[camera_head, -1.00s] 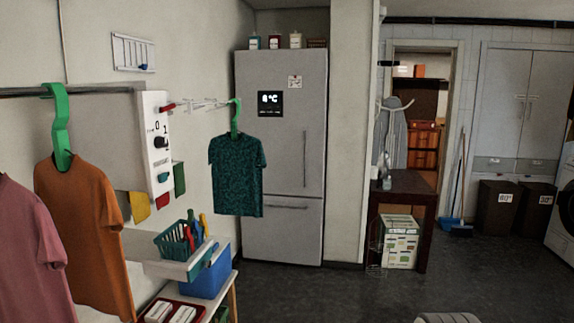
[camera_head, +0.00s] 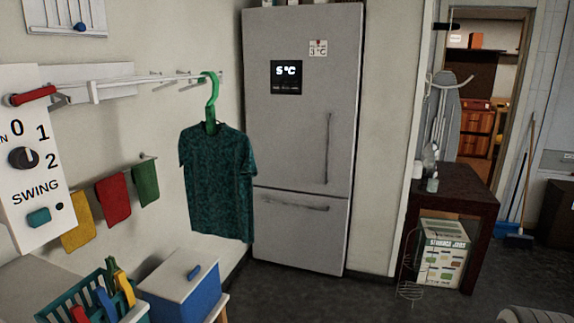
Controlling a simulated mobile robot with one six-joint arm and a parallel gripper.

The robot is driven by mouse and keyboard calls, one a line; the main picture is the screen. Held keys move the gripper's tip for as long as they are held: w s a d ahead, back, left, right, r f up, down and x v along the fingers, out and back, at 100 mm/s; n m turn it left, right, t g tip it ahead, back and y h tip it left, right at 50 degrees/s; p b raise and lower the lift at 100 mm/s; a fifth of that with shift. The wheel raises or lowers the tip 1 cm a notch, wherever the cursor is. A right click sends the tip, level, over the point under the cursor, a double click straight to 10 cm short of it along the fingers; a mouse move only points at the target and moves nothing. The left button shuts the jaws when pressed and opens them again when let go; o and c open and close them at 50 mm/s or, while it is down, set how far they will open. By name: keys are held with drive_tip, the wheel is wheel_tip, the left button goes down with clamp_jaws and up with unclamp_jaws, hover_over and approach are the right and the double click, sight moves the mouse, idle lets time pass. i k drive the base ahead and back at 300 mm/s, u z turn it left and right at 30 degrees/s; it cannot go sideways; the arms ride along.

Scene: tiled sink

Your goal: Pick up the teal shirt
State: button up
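The teal shirt (camera_head: 217,182) has a dark mottled pattern and short sleeves. It hangs upright on a green hanger (camera_head: 211,102), left of the middle of the head view. The hanger hooks over the end of a white wall rack (camera_head: 135,80). The shirt hangs clear of the floor, in front of the wall and partly in front of the fridge's left edge. My gripper is not in view.
A grey fridge (camera_head: 300,130) stands behind the shirt. A blue box with a white lid (camera_head: 185,285) and a teal basket (camera_head: 90,295) sit below it. A white switch panel (camera_head: 30,160) juts in at left. A dark table (camera_head: 455,195) stands right; open floor lies in front.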

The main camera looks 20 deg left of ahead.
sight(218, 161)
drive_tip(key=u, duration=0.55)
drive_tip(key=i, duration=1.05)
drive_tip(key=u, duration=0.7)
drive_tip(key=k, duration=0.85)
drive_tip(key=u, duration=0.15)
drive_tip(key=i, duration=0.75)
drive_tip(key=z, duration=0.05)
